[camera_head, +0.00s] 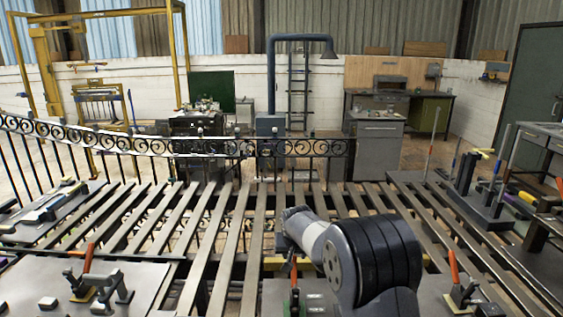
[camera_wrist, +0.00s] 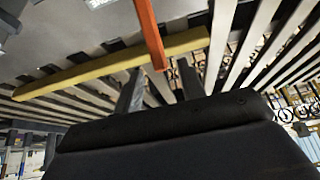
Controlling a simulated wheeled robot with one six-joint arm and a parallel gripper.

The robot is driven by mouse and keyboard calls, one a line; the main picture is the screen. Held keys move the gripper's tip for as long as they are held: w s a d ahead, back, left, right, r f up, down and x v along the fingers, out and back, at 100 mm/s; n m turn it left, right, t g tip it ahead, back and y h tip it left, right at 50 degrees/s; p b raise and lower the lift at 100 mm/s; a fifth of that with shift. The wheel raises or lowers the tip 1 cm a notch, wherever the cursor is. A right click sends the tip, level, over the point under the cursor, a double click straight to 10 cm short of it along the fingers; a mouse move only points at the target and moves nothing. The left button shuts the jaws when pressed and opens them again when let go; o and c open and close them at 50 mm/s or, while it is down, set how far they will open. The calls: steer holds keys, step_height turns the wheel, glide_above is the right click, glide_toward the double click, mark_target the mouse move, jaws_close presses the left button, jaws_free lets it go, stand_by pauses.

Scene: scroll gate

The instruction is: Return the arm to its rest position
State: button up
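My arm reaches from the bottom right of the head view over the slatted table (camera_head: 232,240), bent with its pale wrist part near the middle. My gripper does not show clearly in the head view. In the wrist view my gripper (camera_wrist: 160,72) has two grey fingers standing apart, with slats seen between them. An orange bar-like handle (camera_wrist: 150,32) hangs from the top of the wrist view and its end appears close to the gap between the fingers. I cannot tell whether they touch. A yellow bar (camera_wrist: 110,65) lies beyond the fingers.
A black scroll-work gate (camera_head: 285,147) lies across the table's far side. Red-handled clamps stand at the left (camera_head: 88,270), the middle (camera_head: 294,285) and the right (camera_head: 455,280). Upright tools on a rack (camera_head: 480,200) stand at the right. The slats left of my arm are mostly clear.

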mark_target(294, 257)
steer(key=p+x, duration=0.1)
steer(key=x, duration=0.4)
steer(key=shift+w+f, duration=0.15)
steer(key=shift+f, duration=0.1)
steer(key=shift+r, duration=0.1)
